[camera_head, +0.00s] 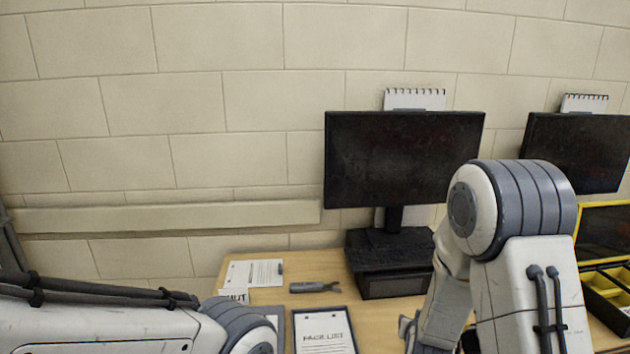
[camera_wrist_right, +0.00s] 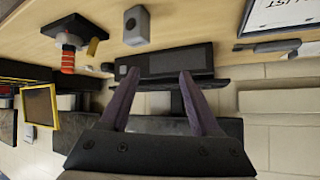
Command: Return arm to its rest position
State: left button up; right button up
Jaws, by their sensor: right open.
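My right arm (camera_head: 515,240) rises at the right of the head view, bent at a large grey and white joint, and hides part of the desk behind it. Its gripper (camera_wrist_right: 159,75) is open in the right wrist view, with two purple-grey fingers apart and nothing between them. That view is upside down, and the fingers overlap a dark monitor and its base from that camera's angle. My left arm (camera_head: 120,320) lies low across the left of the head view. Its gripper is out of sight.
The wooden desk (camera_head: 315,268) holds a monitor (camera_head: 400,160), a clipboard (camera_head: 322,330), papers (camera_head: 255,272) and a small grey tool (camera_head: 315,287). A second monitor (camera_head: 580,150) and a yellow-edged case (camera_head: 603,208) stand at right. A red-handled item (camera_wrist_right: 68,60) and grey box (camera_wrist_right: 137,25) show in the wrist view.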

jog(key=s+a+r+n+g+y+p, duration=0.1)
jog(key=s+a+r+n+g+y, duration=0.25)
jog(key=s+a, duration=0.5)
jog(key=s+a+r+n+g+y+p, duration=0.1)
jog(key=s+a+r+n+g+y, duration=0.3)
jog(key=a, duration=0.7)
jog(key=s+r+n+g+h, duration=0.1)
jog(key=s+r+n, duration=0.1)
jog(key=s, duration=0.7)
jog(key=s+r+n+g+h+p, duration=0.1)
jog(key=s+r, duration=0.3)
jog(key=s, duration=0.5)
jog(key=shift+r+n+h, duration=0.4)
jog(key=shift+n+h, duration=0.25)
jog(key=shift+n, duration=0.2)
jog(key=shift+g, duration=0.25)
